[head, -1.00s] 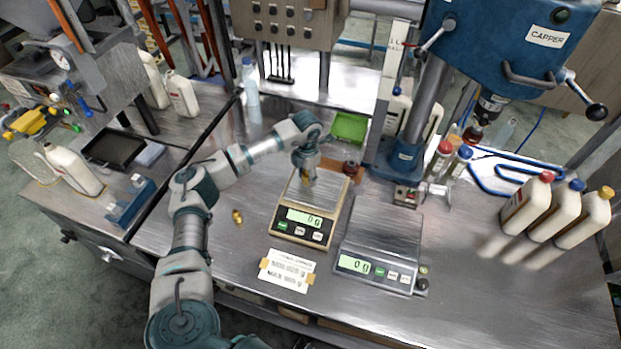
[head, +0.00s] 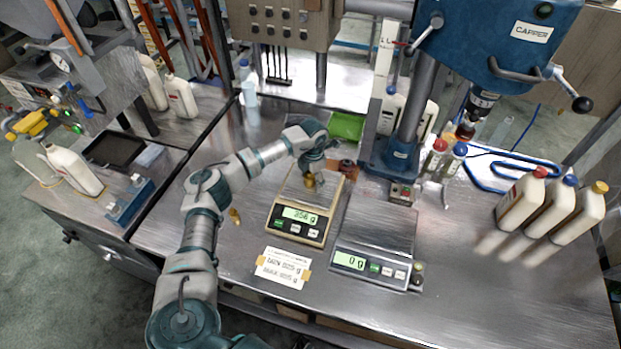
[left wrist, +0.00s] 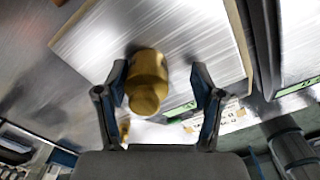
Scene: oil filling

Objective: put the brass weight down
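The brass weight (head: 309,181) stands on the steel pan of the beige scale (head: 282,226), whose display shows a number in the hundreds of grams. In the left wrist view the brass weight (left wrist: 147,82) is between the finger pads, close to the left one and clear of the right one. My left gripper (left wrist: 160,76) is open around it; in the head view my left gripper (head: 316,170) is just above the pan. My right gripper is in neither view.
A second brass weight (head: 235,216) stands on the bench left of the scale. A grey scale (head: 378,231) reading 0 g is at its right. A paper label (head: 284,267) lies in front. A green bin (head: 347,127) is behind.

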